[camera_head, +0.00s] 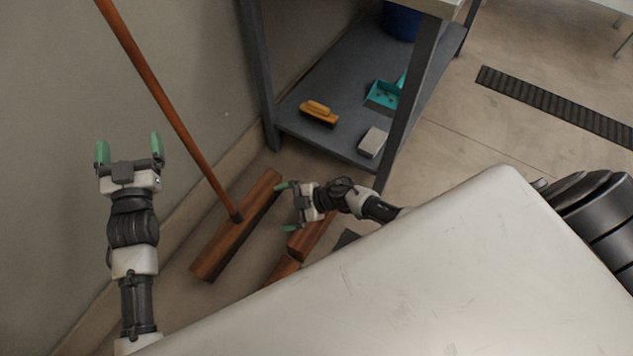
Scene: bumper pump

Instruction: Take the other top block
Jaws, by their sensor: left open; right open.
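Reddish-brown wooden blocks lie on the floor below my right gripper. One block (312,236) is nearer the shelf, and another (283,269) is below it in the picture, partly hidden by the pale surface. I cannot tell which is on top of a stack. My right gripper (285,208) is open and empty, its green fingertips pointing left, just above and left of the first block in the picture. My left gripper (129,147) is open and empty in front of the wall, well left of the blocks, its fingertips pointing up.
A broom (235,229) with a wide wooden head and long handle stands at the wall between my grippers. A grey shelf unit (335,139) holds a brush (319,113), a teal dustpan (383,96), a pale block (372,142) and a blue bucket (401,22). A floor grate (560,103) lies right.

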